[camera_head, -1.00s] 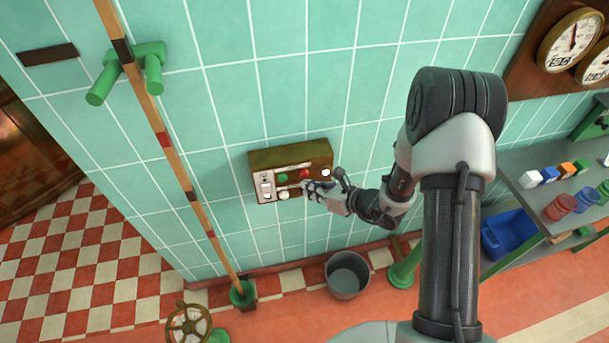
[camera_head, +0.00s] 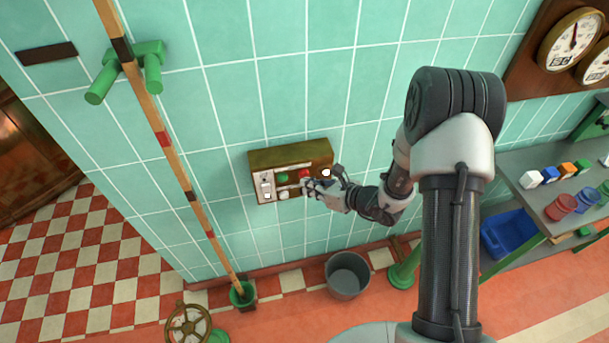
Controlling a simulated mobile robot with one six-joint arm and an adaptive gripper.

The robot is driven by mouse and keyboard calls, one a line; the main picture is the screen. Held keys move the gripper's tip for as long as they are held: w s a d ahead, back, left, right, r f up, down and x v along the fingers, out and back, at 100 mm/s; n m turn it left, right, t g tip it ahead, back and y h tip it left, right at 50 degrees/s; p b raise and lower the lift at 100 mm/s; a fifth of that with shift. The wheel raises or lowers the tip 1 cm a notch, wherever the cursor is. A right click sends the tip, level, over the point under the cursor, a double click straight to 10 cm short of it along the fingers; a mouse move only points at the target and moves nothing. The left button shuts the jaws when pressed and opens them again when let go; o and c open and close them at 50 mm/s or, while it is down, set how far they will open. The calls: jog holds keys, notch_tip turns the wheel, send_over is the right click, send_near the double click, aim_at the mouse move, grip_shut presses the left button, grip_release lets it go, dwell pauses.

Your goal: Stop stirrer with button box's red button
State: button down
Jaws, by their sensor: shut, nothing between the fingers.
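The button box (camera_head: 270,158) is mounted on the green tiled wall, with a brown top and a pale front panel. Its red button (camera_head: 305,173) is at the upper right of the panel, with a green button (camera_head: 283,177) to its left. A white lamp or knob (camera_head: 326,173) shows at the right end, and white controls sit lower left. My gripper (camera_head: 306,187) is shut and empty, in front of the panel just below the red button. Whether the fingertips touch the panel cannot be told. The stirrer is not clearly identifiable.
A grey bucket (camera_head: 347,275) stands on the floor below the box. A long wooden pole (camera_head: 178,165) leans left in a green holder. A handwheel (camera_head: 188,324) is at the bottom. A shelf (camera_head: 540,195) with colored blocks and cups stands right.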

jog(key=shift+w+a, duration=0.1)
jog(key=shift+w, duration=0.35)
dwell(0.6)
jog(key=shift+s, duration=0.1)
jog(key=shift+s+d, duration=0.25)
jog(key=shift+s, duration=0.5)
jog(key=shift+s+b, duration=0.1)
jog(key=shift+b, duration=0.2)
jog(key=s, duration=0.2)
jog(key=s+d, duration=0.1)
jog(key=s, duration=0.1)
jog(key=shift+s+d+b, duration=0.15)
jog(key=shift+s+b, duration=0.15)
jog(key=shift+b, duration=0.05)
